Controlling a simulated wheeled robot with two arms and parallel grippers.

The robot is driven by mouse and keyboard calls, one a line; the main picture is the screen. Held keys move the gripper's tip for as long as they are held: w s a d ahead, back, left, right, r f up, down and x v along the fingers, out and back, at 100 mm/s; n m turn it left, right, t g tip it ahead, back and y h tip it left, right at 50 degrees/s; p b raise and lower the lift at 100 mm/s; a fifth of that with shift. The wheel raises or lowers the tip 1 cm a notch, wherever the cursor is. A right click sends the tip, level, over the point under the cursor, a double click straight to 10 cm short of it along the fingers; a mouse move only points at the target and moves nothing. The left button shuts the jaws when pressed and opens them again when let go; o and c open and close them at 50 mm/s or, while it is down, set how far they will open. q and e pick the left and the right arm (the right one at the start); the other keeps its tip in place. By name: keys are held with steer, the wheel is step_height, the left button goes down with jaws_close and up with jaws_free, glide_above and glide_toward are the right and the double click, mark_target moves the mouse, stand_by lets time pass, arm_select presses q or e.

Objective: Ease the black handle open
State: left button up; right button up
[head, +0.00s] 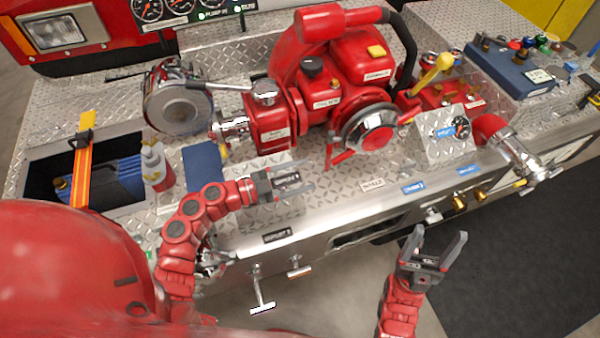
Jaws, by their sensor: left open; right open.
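A silver round cap (181,106) at the upper left has a lever (222,87) at its top, with a dark grip at the left end. This may be the black handle; I cannot tell for sure. My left gripper (305,178) is open and empty over the bumper deck, below and right of that lever and apart from it. My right gripper (440,240) is open and empty in front of the bumper's front edge, pointing up. Neither gripper touches a handle.
The red pump (350,75) stands at the middle of the deck, with a curved black hose (408,45) at its right. An open bin (45,165) with an orange strap (84,160) is at the left. T-shaped pulls (262,290) stick out below the front edge.

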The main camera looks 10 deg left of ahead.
arm_select(q)
steer(key=shift+c, duration=0.2)
jaws_close()
stand_by(1.2)
